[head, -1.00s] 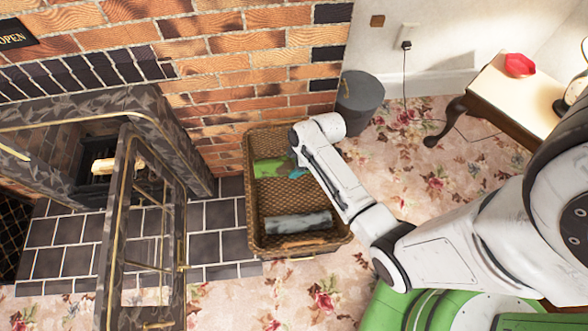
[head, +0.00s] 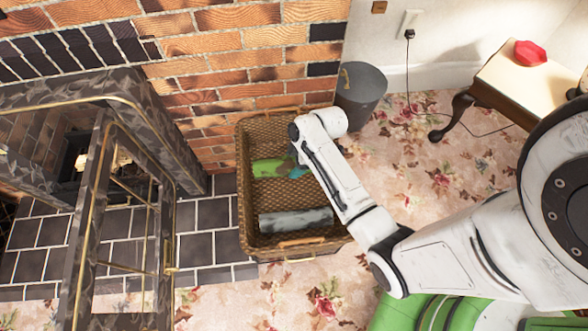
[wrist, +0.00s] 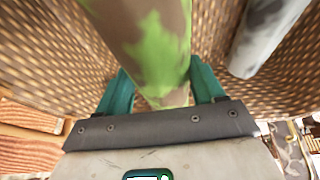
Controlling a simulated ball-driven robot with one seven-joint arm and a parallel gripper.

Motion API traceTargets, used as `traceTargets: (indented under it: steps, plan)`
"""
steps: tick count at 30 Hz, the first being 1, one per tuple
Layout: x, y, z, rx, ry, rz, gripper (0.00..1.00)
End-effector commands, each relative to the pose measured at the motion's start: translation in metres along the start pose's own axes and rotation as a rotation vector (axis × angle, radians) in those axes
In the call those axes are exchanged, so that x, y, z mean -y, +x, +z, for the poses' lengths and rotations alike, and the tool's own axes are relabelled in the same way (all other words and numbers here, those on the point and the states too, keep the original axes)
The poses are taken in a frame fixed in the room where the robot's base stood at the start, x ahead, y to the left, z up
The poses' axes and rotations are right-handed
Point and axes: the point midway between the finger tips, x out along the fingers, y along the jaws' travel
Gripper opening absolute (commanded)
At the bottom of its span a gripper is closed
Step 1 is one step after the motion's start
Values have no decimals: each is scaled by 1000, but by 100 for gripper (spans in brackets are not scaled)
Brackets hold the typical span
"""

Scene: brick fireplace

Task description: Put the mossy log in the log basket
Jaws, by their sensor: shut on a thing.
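The mossy log (head: 268,168), brown with bright green moss patches, is inside the wicker log basket (head: 248,215), in its back half. It also shows in the wrist view (wrist: 150,45), running away from the jaws. My gripper (head: 294,172) reaches down into the basket from the right, partly hidden by my arm. In the wrist view, the teal fingers of my gripper (wrist: 161,92) are shut on the near end of the mossy log. Whether the log touches the basket floor cannot be told.
A grey log (head: 296,220) lies in the front part of the basket. A fire screen (head: 95,225) and fireplace stand to the left. A brick wall (head: 235,60) is behind. A dark bin (head: 361,95) stands behind right, and a table (head: 520,75) farther right.

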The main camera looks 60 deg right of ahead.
Motion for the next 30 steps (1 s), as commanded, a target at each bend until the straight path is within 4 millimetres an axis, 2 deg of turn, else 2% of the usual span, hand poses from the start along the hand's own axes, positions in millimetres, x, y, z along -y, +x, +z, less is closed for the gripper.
traceTargets:
  steps: [5,12,30]
  plan:
    - [0,10,3,-1,-2,2,14]
    - [1,37,15,0,0,2,14]
    - [2,47,18,-2,-2,2,14]
